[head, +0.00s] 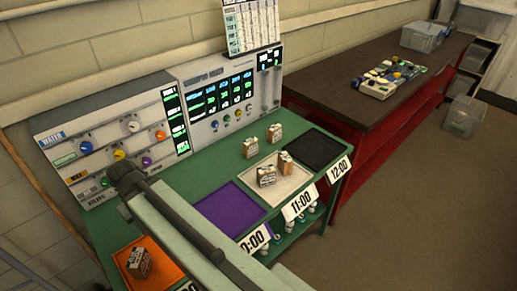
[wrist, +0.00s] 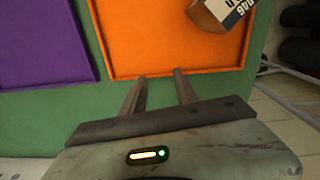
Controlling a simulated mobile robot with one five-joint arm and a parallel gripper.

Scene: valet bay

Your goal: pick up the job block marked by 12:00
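Several small tan job blocks with white printed labels are in the head view. Two stand on the green bench behind the trays, a left one (head: 249,148) and a right one (head: 274,133). Two more, a front one (head: 266,177) and a back one (head: 286,163), are at the cream tray (head: 245,182). One block (head: 139,263) is in the orange tray (head: 171,277); a block (wrist: 226,10) also shows, cut off, in the wrist view. Their print is too small to read for 12:00. My gripper (wrist: 159,75) is open and empty near the orange tray's edge.
The black tray (head: 318,145) by the 12:00 sign (head: 339,169) looks empty. The purple tray (head: 229,209) is empty. A control panel (head: 226,95) stands behind. A dark-topped red bench (head: 360,55) holds a parts tray (head: 390,78).

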